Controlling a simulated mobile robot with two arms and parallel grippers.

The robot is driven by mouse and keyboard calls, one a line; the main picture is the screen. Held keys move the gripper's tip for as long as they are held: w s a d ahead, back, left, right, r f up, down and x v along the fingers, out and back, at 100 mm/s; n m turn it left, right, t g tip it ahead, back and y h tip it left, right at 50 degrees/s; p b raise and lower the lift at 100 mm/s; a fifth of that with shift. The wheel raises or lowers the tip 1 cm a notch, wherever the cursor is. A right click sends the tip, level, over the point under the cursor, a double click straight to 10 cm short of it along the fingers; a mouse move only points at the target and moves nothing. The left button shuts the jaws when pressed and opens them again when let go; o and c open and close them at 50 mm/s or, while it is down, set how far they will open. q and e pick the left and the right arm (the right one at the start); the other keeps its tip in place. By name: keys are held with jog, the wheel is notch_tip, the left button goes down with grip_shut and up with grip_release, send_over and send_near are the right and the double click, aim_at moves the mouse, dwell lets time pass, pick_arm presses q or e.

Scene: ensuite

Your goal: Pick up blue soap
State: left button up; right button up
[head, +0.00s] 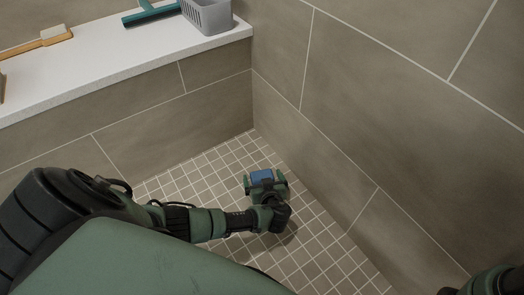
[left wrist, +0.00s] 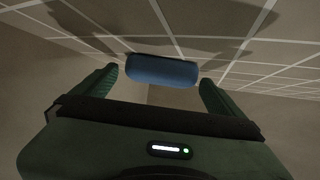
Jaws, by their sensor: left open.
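The blue soap (head: 262,177) lies on the tiled shower floor near the wall corner. It also shows in the left wrist view as a rounded blue bar (left wrist: 162,70). My left gripper (head: 264,182) is low over the floor with its jaws open, one finger toward each end of the soap. In the left wrist view the soap sits at the far end of the gap between the fingertips (left wrist: 160,78), with visible space on both sides. The right gripper's jaws do not show; only a dark green part of my right arm is at the lower right edge.
A white ledge (head: 120,75) runs along the back left, holding a grey basket (head: 208,16), a teal squeegee (head: 150,12) and a wooden brush (head: 38,43). A tiled wall (head: 400,110) rises close on the right. The tiled floor (head: 330,262) around the soap is clear.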

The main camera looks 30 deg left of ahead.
pick_arm(q)
jog(key=c, duration=1.5)
jog(key=shift+r, duration=0.1)
